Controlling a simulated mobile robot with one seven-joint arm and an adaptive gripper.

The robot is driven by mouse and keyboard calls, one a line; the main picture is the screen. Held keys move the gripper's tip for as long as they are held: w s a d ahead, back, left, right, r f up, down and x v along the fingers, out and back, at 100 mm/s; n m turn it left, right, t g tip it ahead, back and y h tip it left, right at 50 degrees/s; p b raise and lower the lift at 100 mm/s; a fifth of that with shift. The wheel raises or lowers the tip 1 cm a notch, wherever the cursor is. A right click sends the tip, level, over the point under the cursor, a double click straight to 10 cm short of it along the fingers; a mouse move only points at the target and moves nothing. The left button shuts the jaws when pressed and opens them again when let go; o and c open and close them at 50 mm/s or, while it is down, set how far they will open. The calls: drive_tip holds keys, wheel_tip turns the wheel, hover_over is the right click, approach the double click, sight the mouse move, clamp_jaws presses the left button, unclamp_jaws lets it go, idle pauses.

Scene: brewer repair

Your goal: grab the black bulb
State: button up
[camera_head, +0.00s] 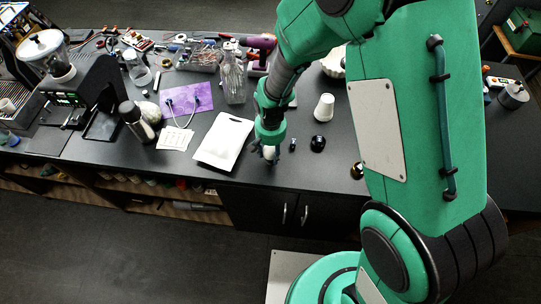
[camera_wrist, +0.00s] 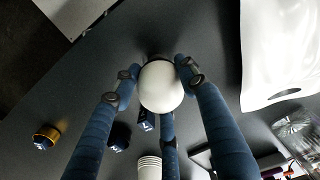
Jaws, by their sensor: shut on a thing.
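My gripper (camera_head: 268,153) is low over the front part of the dark counter, its fingers closed around a white rounded thing (camera_wrist: 161,87). In the wrist view the fingers touch it from the sides and below, and a dark edge shows behind its top. Whether it rests on the counter is hard to tell.
A small dark piece (camera_head: 293,145) lies between my gripper and the black object. A white cup (camera_head: 324,108) stands behind them. A gold-and-black item (camera_head: 357,170) is near the counter's front edge. A white pouch (camera_head: 223,140) lies left of my gripper.

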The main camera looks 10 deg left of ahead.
sight(271, 148)
drive_tip(key=shift+r, duration=0.15)
drive_tip(key=shift+r, duration=0.45)
wheel_tip(271, 148, up, 3)
drive_tip(key=shift+s+f, duration=0.1)
drive_tip(key=shift+f, duration=0.1)
drive_tip(key=s+d, duration=0.4)
drive_tip(key=s, duration=0.3)
drive_tip(key=s+d+r, duration=0.1)
drive_tip(key=s+d, duration=0.2)
drive_tip(key=s, duration=0.4)
drive_tip(key=shift+d, duration=0.35)
